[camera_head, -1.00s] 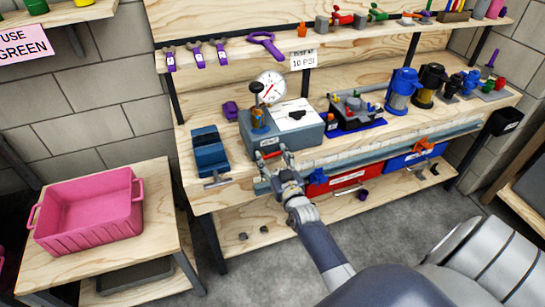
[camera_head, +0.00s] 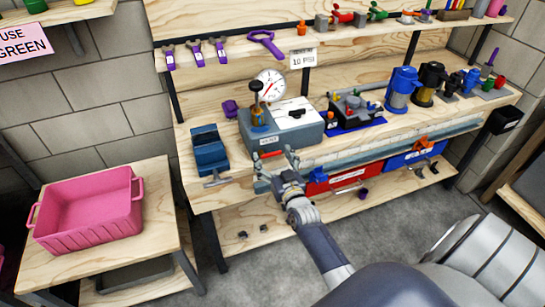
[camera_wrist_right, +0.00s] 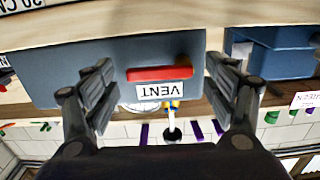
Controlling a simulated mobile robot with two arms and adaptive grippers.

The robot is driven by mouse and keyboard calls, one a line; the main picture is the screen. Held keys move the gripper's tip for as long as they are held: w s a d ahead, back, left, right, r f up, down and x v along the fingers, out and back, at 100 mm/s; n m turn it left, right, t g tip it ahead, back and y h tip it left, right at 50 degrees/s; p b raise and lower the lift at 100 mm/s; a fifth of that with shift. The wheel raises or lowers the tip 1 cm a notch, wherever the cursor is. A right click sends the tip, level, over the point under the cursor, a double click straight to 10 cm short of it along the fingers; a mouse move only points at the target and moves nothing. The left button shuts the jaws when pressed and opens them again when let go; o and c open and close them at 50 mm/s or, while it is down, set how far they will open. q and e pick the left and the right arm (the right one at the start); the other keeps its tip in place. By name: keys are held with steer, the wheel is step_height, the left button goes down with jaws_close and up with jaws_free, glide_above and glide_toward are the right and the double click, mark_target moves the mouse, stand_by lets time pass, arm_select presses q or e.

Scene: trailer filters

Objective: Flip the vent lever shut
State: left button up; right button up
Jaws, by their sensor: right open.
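The red vent lever (camera_wrist_right: 158,73) lies across the front of a grey-blue test box, just by a white VENT label (camera_wrist_right: 164,91). In the right wrist view the picture is upside down. The grey-blue box (camera_head: 307,133) stands on the workbench with a round gauge (camera_head: 270,84) behind it; the lever shows small on its front in the head view (camera_head: 271,154). My right gripper (camera_head: 278,165) is in front of the box. In the right wrist view its open fingers (camera_wrist_right: 165,85) stand apart on either side of the lever, touching nothing that I can see. My left gripper is not in view.
A blue vise (camera_head: 209,153) stands left of the box. A black fixture on a blue mat (camera_head: 358,128) stands right of it. Red (camera_head: 345,178) and blue bins (camera_head: 410,158) sit below the bench front. A pink crate (camera_head: 90,212) is on the left table.

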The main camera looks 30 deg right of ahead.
steer(key=v, duration=1.1)
steer(key=shift+s, duration=0.25)
steer(key=shift+a, duration=0.15)
